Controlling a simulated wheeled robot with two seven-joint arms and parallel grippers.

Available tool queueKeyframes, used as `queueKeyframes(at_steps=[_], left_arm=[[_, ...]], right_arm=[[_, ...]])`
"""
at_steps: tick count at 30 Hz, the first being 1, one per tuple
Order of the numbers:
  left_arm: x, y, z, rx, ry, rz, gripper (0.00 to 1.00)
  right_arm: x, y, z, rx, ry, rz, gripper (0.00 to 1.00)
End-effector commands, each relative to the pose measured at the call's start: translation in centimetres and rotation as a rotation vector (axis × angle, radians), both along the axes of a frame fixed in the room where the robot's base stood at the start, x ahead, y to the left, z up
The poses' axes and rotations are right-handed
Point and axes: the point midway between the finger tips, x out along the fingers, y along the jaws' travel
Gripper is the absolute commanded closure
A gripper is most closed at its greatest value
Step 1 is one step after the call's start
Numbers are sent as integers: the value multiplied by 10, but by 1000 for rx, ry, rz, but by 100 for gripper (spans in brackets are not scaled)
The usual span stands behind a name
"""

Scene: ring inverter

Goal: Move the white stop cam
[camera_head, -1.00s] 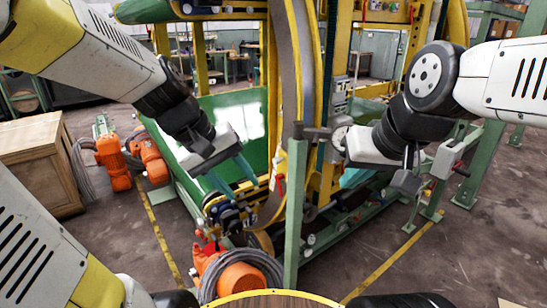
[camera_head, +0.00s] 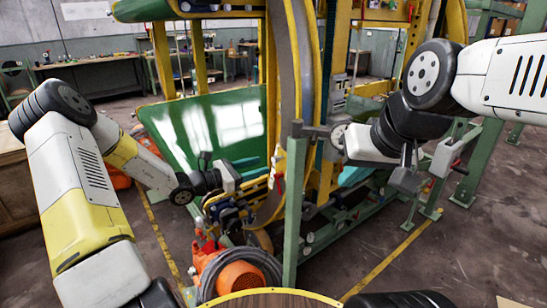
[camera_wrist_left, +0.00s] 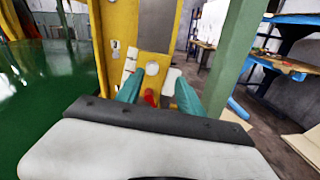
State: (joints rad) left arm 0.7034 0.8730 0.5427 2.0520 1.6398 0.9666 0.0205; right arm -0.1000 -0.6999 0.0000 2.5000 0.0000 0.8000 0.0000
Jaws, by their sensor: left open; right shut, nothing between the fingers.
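I cannot pick out the white stop cam for sure. In the left wrist view, a small white disc (camera_wrist_left: 152,69) and a pale block (camera_wrist_left: 129,68) sit on the yellow machine upright (camera_wrist_left: 155,25), beyond my fingers. My left gripper (camera_head: 254,171) is open beside the ring machine, with its teal fingers pointing towards the yellow frame. In the left wrist view, the open left fingers (camera_wrist_left: 158,95) are apart, and a red part (camera_wrist_left: 150,97) shows between them, farther off. My right gripper (camera_head: 352,143) is shut and empty by the green post; its fingertips are hard to make out.
A green post (camera_head: 295,215) stands between my grippers. The tall curved ring (camera_head: 302,60) rises behind it. A shiny green panel (camera_head: 205,125) lies behind my left arm. An orange motor (camera_head: 238,277) with coiled cable sits low in front.

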Motion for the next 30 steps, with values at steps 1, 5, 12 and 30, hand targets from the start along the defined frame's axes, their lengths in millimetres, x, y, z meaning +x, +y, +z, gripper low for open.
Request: queueKeyframes(at_steps=[1, 5, 12, 30], left_arm=[[5, 4, -4, -27, 16, 24, 56], [12, 3, -6, -52, 31, 46, 56], [32, -27, -6, -50, 29, 43, 56], [53, -57, -6, -48, 29, 44, 56]], right_arm=[[0, 0, 0, 0, 0, 0, 100], [0, 0, 0, 0, 0, 0, 100], [0, 0, 0, 0, 0, 0, 100], [0, 0, 0, 0, 0, 0, 100]])
